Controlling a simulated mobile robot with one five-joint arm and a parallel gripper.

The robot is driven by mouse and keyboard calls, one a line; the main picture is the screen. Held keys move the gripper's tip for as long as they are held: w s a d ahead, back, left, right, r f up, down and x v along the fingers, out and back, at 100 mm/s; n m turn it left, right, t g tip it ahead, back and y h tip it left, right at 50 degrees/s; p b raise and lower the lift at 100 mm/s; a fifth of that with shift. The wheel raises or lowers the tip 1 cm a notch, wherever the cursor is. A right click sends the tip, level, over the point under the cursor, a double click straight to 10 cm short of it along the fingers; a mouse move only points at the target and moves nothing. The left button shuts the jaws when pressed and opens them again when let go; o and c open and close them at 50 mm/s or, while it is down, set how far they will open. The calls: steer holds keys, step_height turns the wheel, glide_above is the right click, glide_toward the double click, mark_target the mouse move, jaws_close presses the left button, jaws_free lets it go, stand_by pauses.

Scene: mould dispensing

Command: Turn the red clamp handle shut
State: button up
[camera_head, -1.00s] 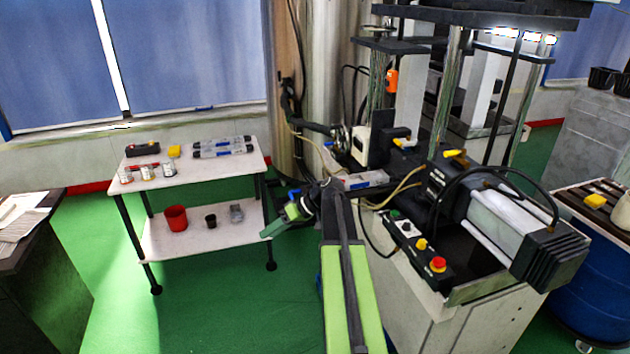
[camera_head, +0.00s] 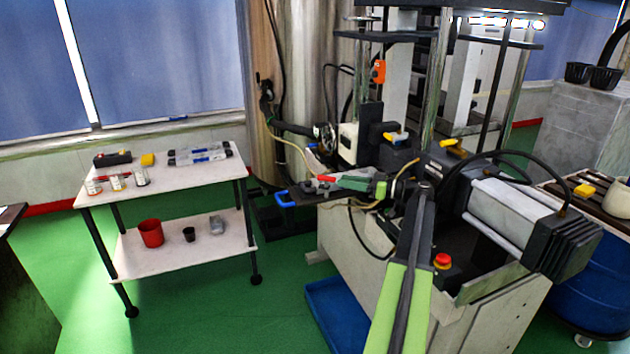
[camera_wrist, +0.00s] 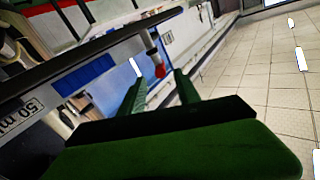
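A small red piece, which looks like the clamp handle's end (camera_head: 326,179), shows at my gripper's tip at the front left of the machine. In the wrist view the red knob (camera_wrist: 160,71) sits at the end of a short pale stem, between and just beyond my two green fingertips. My gripper (camera_wrist: 161,79) is open, its fingers apart with a gap between them. In the head view my gripper (camera_head: 318,187) points left and covers part of the clamp area. Whether a finger touches the red knob cannot be told.
The machine's motor (camera_head: 500,215) and a red stop button (camera_head: 442,261) are right of my arm. A white trolley (camera_head: 200,165) with bottles and a red cup (camera_head: 151,233) stands left. A blue bin (camera_head: 340,310) is below. Green floor between is clear.

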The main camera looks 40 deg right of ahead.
mark_target(317, 177)
steer(key=x, duration=1)
steer(key=shift+w+a, duration=0.2)
steer(key=shift+w, duration=0.15)
jaws_close()
